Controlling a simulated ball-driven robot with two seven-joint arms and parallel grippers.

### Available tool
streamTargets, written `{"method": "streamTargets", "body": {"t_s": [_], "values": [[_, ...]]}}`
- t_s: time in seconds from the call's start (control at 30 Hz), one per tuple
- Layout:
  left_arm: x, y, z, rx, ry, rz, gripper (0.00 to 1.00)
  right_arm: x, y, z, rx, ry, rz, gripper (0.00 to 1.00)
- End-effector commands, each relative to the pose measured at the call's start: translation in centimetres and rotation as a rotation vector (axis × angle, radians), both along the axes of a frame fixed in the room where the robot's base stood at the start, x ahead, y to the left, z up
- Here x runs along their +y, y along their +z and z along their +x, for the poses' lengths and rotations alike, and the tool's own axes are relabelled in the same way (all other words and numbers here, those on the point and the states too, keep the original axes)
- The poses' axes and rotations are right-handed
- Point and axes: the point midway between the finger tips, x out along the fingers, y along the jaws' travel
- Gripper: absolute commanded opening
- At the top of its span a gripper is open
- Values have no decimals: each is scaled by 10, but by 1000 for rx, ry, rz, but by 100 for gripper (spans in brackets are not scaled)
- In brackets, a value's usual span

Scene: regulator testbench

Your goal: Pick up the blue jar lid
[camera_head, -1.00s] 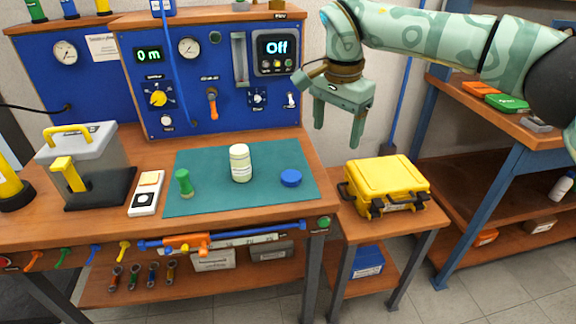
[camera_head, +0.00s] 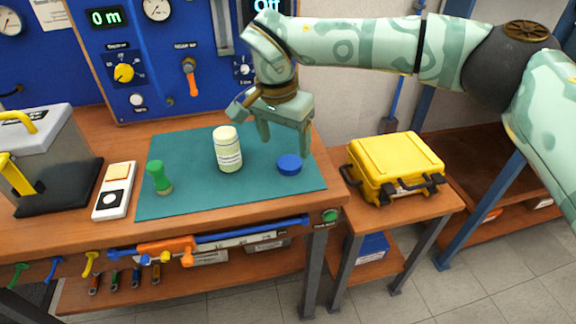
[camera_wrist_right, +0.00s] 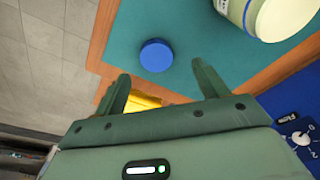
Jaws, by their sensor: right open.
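The blue jar lid (camera_head: 289,165) lies flat on the right part of the green mat (camera_head: 200,201). It also shows in the right wrist view (camera_wrist_right: 156,55), beyond the fingertips and roughly between their lines. My right gripper (camera_head: 285,146) is open and empty, just above and behind the lid, apart from it. Its two fingers show in the right wrist view (camera_wrist_right: 163,80) with a wide gap. The pale jar (camera_head: 228,149) stands upright on the mat to the left of the lid. My left gripper is not in view.
A green stamp-like piece (camera_head: 159,178) stands at the mat's left. A white device (camera_head: 114,191) lies beside the mat. The blue test panel (camera_head: 160,70) rises behind. A yellow case (camera_head: 396,164) sits on a lower side table to the right.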

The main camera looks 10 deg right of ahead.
Motion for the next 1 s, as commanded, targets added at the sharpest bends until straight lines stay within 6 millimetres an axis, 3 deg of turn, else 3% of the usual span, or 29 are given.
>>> {"method": "streamTargets", "body": {"t_s": [0.23,0.3,0.43,0.67,0.83,1.0], "values": [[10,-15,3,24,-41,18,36,-8,-39,2,8,-1,1,72],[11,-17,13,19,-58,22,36,-10,-47,2,6,-2,1,72],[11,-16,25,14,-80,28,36,-10,-54,3,-1,-1,1,72],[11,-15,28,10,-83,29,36,-10,-52,3,-4,-2,1,72],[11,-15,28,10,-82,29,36,-11,-52,3,-4,-2,1,25],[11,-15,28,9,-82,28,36,-11,-52,3,-3,-2,0,25]]}}
